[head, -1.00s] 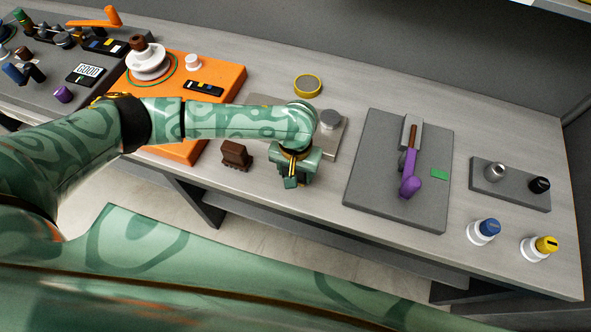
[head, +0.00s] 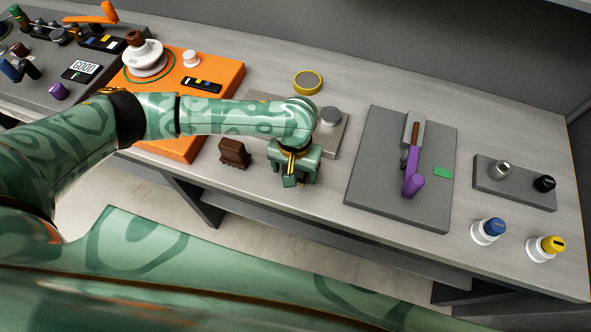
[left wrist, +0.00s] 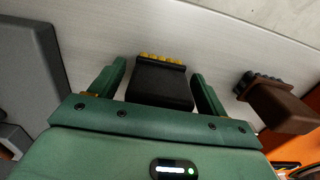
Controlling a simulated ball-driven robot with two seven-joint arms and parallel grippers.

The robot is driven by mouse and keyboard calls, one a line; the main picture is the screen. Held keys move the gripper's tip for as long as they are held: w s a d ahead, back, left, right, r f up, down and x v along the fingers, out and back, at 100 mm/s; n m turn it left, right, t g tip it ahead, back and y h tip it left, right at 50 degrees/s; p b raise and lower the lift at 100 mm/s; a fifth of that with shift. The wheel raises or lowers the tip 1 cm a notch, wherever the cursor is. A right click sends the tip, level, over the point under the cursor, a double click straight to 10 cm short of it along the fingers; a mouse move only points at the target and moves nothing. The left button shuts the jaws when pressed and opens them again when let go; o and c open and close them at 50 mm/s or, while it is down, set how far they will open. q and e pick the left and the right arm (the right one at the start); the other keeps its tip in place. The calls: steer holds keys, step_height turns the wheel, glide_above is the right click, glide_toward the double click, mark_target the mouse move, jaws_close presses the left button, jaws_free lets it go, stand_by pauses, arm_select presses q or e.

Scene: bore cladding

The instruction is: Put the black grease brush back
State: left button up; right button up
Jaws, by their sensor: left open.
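The black grease brush (left wrist: 160,85), a black block with a row of yellow bristles, lies between the two fingers of my left gripper (left wrist: 160,72) in the left wrist view. The fingers are open, one on each side, with gaps showing beside the block. In the head view my left gripper (head: 292,180) points down near the front edge of the bench and hides the black brush. A similar brown brush (head: 235,152) stands just left of it, also in the left wrist view (left wrist: 285,108). My right gripper is not in view.
A grey plate with a silver disc (head: 330,116) lies behind my gripper. A yellow-rimmed round tin (head: 308,82) is further back. The orange base (head: 225,80) is to the left. A grey board (head: 375,175) with a purple-handled tool (head: 412,175) is to the right.

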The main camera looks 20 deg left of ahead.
arm_select(q)
step_height(320, 180, up, 15)
steer(key=p, duration=0.7)
steer(key=s+d+r+m+t+h, duration=0.2)
steer(key=s+d+m+t+h, duration=0.3)
steer(key=d, duration=0.5)
steer(key=s+a+m+t+y, duration=0.1)
steer(key=s+a+y, duration=0.2)
steer(key=a, duration=0.7)
steer(key=s+a+y, duration=0.3)
steer(key=a+y, duration=0.1)
steer(key=a, duration=0.5)
steer(key=s+a+m+t+y, duration=0.1)
steer(key=s+a+y, duration=0.25)
steer(key=a, duration=0.65)
steer(key=s+d+f+g+h+b, duration=0.1)
steer(key=s+d+f+g+h, duration=0.15)
steer(key=f, duration=1.05)
steer(key=s+d+f+g+h+b, duration=0.1)
steer(key=d+f, duration=0.2)
steer(key=f, duration=1.1)
steer(key=s+f+n+g+h+b, duration=0.2)
steer(key=s+f+n, duration=0.1)
steer(key=s+f, duration=1.4)
steer(key=shift+s+f, duration=0.4)
steer(key=shift+s, duration=0.45)
